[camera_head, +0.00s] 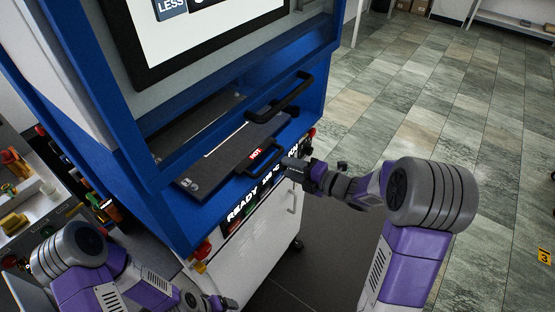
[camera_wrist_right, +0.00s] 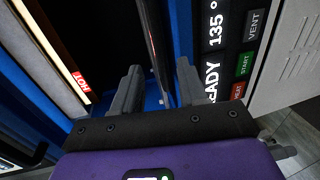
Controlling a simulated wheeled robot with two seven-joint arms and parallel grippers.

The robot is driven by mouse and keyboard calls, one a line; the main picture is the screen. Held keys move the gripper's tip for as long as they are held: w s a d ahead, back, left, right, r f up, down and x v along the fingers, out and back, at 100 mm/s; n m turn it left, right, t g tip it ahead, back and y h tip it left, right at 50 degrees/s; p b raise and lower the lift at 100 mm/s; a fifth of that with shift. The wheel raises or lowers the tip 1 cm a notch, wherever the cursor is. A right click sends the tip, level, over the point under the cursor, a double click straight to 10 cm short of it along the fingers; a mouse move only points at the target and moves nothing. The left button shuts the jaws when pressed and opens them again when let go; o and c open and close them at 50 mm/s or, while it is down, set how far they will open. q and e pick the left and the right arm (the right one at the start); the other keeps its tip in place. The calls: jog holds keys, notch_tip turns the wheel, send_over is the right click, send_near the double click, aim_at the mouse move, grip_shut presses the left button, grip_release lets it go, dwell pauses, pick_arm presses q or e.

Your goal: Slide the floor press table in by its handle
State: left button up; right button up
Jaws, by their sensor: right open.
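The floor press (camera_head: 165,215) is a blue cabinet. Its dark grey table (camera_head: 215,165) sticks out of the front opening. A black handle (camera_head: 268,160) is on the table's front edge, beside a red HOT label (camera_head: 255,154). My right gripper (camera_head: 291,164) is open, just right of that handle; in the head view I cannot tell whether they touch. In the right wrist view its two fingers (camera_wrist_right: 157,88) stand apart, with a dark upright bar (camera_wrist_right: 153,35), likely the handle, between them. My left gripper (camera_head: 215,302) is low at the bottom edge, away from the table; its jaws are unclear.
Another black handle (camera_head: 280,98) juts out above the table. A lit READY panel (camera_head: 250,205) with buttons is below, above a white cabinet (camera_head: 265,235). A cluttered bench (camera_head: 30,205) stands at the left. The tiled floor (camera_head: 440,110) at the right is open.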

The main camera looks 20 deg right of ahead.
aim_at(273, 162)
jog(key=x, duration=0.5)
jog(key=shift+w+a, duration=0.1)
jog(key=shift+w, duration=0.1)
grip_shut()
